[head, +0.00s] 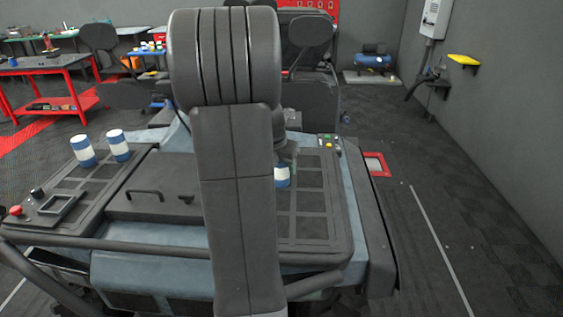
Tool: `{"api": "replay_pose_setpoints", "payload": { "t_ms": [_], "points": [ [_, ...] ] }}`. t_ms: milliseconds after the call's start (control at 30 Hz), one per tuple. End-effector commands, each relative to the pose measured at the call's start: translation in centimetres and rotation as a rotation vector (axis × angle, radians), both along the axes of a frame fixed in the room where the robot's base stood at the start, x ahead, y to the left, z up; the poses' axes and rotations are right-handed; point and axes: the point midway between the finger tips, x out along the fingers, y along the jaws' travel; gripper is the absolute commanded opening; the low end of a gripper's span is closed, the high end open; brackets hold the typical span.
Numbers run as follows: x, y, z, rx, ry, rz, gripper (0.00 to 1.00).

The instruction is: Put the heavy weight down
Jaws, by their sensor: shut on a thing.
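My gripper (287,158) is mostly hidden behind my own arm. It is shut on a blue and white cylinder (283,178), of which only the right part shows. The cylinder is over the right-hand grid panel (309,228) of the machine top, near the grid's left side; I cannot tell whether it touches the surface. Two similar blue and white cylinders, a left one (83,151) and a right one (118,146), stand on the left panel. No marking shows which weight is heavy.
A red button (16,211) and a black frame (62,206) are at the left front. A handle (145,192) rises from the middle panel. Small coloured buttons (328,146) sit at the right back. The grid's right cells look empty. A rail (160,247) runs along the front.

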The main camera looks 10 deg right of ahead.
Motion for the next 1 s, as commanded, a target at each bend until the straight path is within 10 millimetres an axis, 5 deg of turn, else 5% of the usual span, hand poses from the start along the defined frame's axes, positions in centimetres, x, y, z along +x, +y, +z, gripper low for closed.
{"api": "replay_pose_setpoints", "payload": {
  "t_ms": [233,267,367,767,1000],
  "points": [
    [0.0,0.0,-0.3,0.000,-0.001,0.000,0.10],
    [0.0,0.0,-0.4,0.000,0.000,0.000,0.51],
    [0.0,0.0,-0.3,0.000,0.000,0.000,0.71],
    [-0.1,0.1,0.6,0.000,-0.004,0.001,0.71],
    [-1.5,1.1,4.9,0.001,-0.008,0.001,0.71]
  ]
}}
